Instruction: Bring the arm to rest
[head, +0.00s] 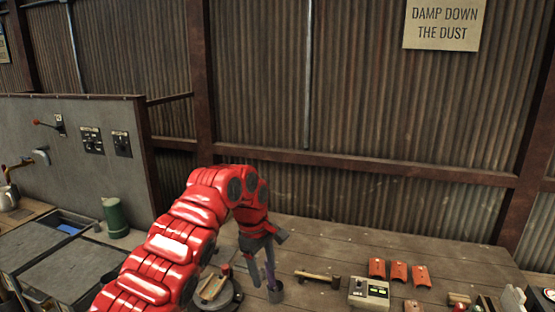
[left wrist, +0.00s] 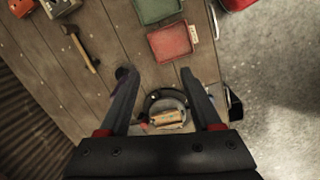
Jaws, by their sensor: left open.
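My left arm (head: 170,240) is red and comes in from the lower left in the head view. It bends over at the top, with its wrist pointing down above the wooden bench. My left gripper (head: 262,252) is dark and hangs over the bench. In the left wrist view the two black fingers of the left gripper (left wrist: 157,80) are spread wide, with nothing held between them. Bench boards and a round dark dish (left wrist: 168,112) with a tan block on it show between and beyond the fingers. My right gripper is not in view.
A hammer (head: 318,277), a pale box (head: 369,292) and red plates (head: 398,271) lie to the right. Green (left wrist: 157,10) and red trays (left wrist: 170,42) show in the wrist view.

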